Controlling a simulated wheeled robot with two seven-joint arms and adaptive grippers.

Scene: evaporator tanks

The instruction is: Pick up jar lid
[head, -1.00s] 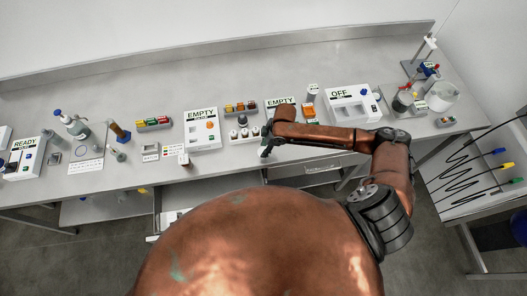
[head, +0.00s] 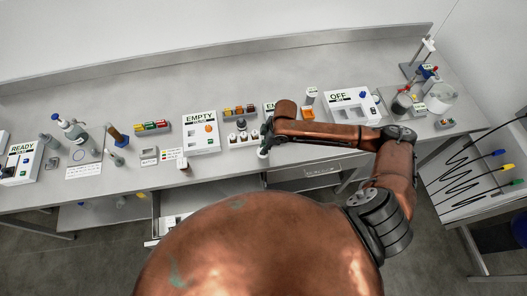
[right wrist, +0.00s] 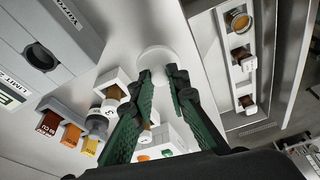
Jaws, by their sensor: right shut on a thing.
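The jar lid (right wrist: 156,56) shows as a pale round disc at the fingertips in the right wrist view. It also shows as a small white spot under the gripper in the head view (head: 262,154). My right gripper (right wrist: 164,76) is shut on the lid, its two green-sided fingers reaching to the disc. In the head view my right gripper (head: 265,144) is by the bench's front edge, just right of the white rack of small jars (head: 243,138). My left gripper is not in view.
Boxes marked EMPTY (head: 201,132) and OFF (head: 347,102) stand on the grey bench. A row of amber pieces (head: 240,110) lies behind the jar rack. An open drawer holding jars (right wrist: 240,55) lies below the bench. The bench's back strip is clear.

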